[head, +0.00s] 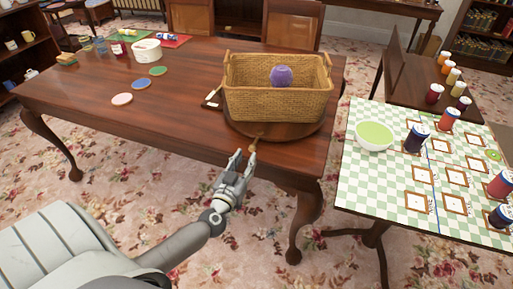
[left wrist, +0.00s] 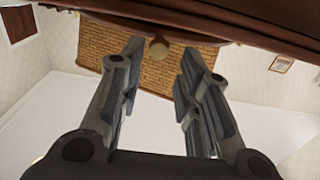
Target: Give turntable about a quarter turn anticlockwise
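The turntable (head: 285,131) is a round dark wooden disc near the front right corner of the brown table. A wicker basket (head: 275,103) stands on it, with a purple ball-like thing (head: 281,76) inside. A small peg (head: 256,138) sticks up at the turntable's front edge. My left gripper (head: 243,158) is just in front of the peg, over the table's front edge. In the left wrist view the left gripper (left wrist: 162,52) is open, with the round peg end (left wrist: 158,50) showing between its fingertips and the basket beyond (left wrist: 110,42). I cannot tell whether they touch. My right gripper is not in view.
The brown table (head: 190,95) carries coasters (head: 140,83), a white bowl (head: 147,51) and a card (head: 213,98) left of the basket. A checkered table (head: 380,190) with a green bowl (head: 374,135) and several jars stands at right. The table's middle left is mostly clear.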

